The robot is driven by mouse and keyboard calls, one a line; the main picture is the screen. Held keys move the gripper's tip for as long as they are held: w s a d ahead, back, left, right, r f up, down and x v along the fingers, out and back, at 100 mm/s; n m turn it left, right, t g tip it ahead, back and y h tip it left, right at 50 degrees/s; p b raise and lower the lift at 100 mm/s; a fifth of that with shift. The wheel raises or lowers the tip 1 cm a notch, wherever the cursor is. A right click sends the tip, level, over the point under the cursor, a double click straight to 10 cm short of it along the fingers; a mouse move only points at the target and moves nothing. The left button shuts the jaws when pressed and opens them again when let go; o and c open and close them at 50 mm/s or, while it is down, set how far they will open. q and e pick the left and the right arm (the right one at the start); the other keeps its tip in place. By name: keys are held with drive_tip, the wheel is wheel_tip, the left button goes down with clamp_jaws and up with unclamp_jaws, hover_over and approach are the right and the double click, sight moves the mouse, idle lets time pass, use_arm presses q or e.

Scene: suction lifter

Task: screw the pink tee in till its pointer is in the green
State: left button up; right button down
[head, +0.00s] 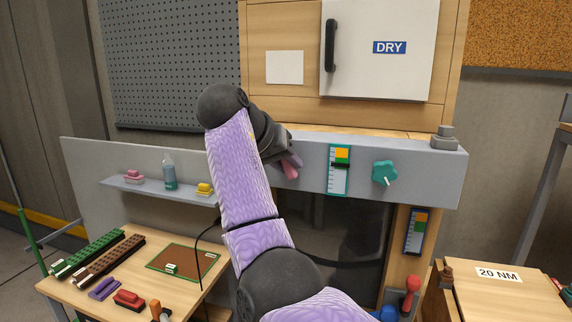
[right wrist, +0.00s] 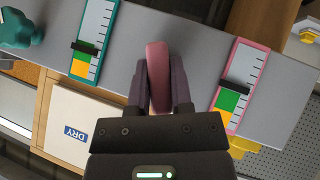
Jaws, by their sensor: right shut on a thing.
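The pink tee (right wrist: 158,70) is on the front of the grey panel, between the fingers of my right gripper (right wrist: 160,88), which is shut on it. In the head view the tee (head: 290,166) shows partly below my gripper (head: 284,152). The pink-framed gauge (right wrist: 238,85) is beside the gripper in the right wrist view. Its black pointer (right wrist: 235,87) lies at the edge of the green band (right wrist: 228,101), on the white-scale side. My arm hides this gauge in the head view. My left gripper is not in view.
A teal gauge (head: 338,170) and a teal knob (head: 384,172) are right of the tee on the grey panel (head: 430,170). The DRY cabinet door (head: 375,75) is above. A shelf (head: 150,188) with a bottle (head: 169,172) stands left, above a cluttered table (head: 85,290).

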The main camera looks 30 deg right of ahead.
drive_tip(key=m+t+y+b, duration=0.1)
drive_tip(key=m+t+y, duration=0.1)
drive_tip(key=t+y, duration=0.1)
drive_tip(key=shift+f, duration=0.1)
drive_tip(key=shift+m+t+y+b, duration=0.8)
drive_tip(key=shift+m+t+y, duration=0.3)
drive_tip(key=shift+t, duration=0.5)
drive_tip(key=c, duration=0.5)
unclamp_jaws()
drive_tip(key=shift+d, duration=0.1)
drive_tip(key=shift+s, duration=0.1)
drive_tip(key=b+v, duration=0.1)
drive_tip(key=v, duration=0.9)
drive_tip(key=shift+d, duration=0.1)
